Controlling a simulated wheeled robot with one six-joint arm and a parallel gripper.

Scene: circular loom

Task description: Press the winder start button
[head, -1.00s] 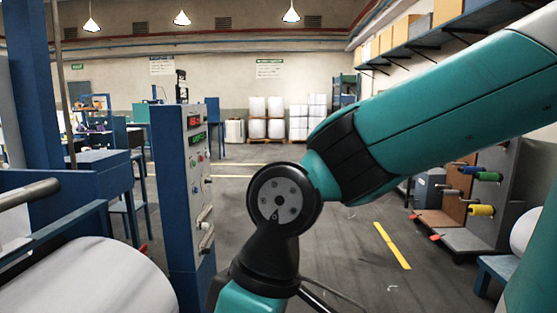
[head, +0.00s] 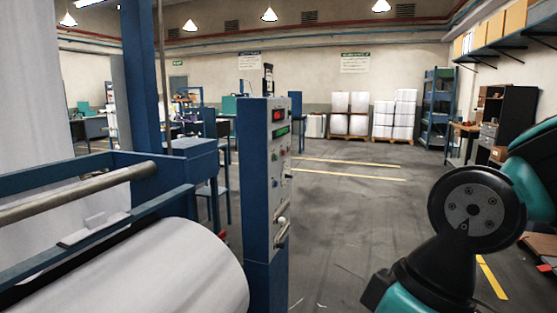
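The winder's control panel (head: 280,185) stands in the middle of the head view, a tall grey face on a blue cabinet. Which button is the start button is too small to tell. My arm is at the lower right, apart from the panel. My gripper is not in view.
A large white roll (head: 150,275) lies in the winder's blue frame (head: 95,175) at the left. Wrapped white stacks (head: 395,118) and blue shelving (head: 437,110) stand at the back.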

